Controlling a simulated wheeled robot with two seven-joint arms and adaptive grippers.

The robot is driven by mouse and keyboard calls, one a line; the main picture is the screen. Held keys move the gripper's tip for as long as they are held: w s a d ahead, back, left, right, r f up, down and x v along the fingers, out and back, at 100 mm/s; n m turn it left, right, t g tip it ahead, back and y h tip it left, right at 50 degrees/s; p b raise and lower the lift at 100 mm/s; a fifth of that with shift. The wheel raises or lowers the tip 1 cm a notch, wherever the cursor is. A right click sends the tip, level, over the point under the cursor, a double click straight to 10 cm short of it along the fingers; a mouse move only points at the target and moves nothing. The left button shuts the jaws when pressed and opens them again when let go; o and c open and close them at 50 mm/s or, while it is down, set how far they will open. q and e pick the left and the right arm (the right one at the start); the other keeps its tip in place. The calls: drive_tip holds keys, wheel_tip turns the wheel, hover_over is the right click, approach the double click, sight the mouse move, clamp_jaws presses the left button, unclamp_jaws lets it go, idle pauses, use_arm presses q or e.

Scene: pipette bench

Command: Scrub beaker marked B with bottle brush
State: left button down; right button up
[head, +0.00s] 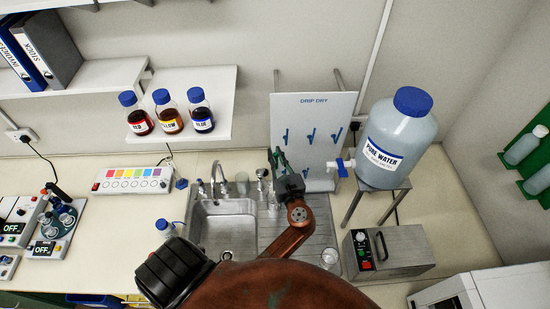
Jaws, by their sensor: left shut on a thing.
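My left gripper (279,160) is over the right side of the sink, in front of the drip-dry board. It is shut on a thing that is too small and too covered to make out. A clear glass vessel (272,201) stands beside the basin, just below the gripper. Another clear glass vessel (330,257) stands at the front right of the draining area. I cannot read a letter on either one. I cannot pick out a bottle brush. My right gripper is not in view.
The steel sink (226,236) has taps behind it. The drip-dry board (314,112) has blue pegs. A pure water carboy (396,140) on a stand and a grey box device (390,250) are at the right. A shelf (217,122) holds three bottles.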

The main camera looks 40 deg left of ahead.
use_arm(q)
drive_tip(key=shift+r, duration=0.5)
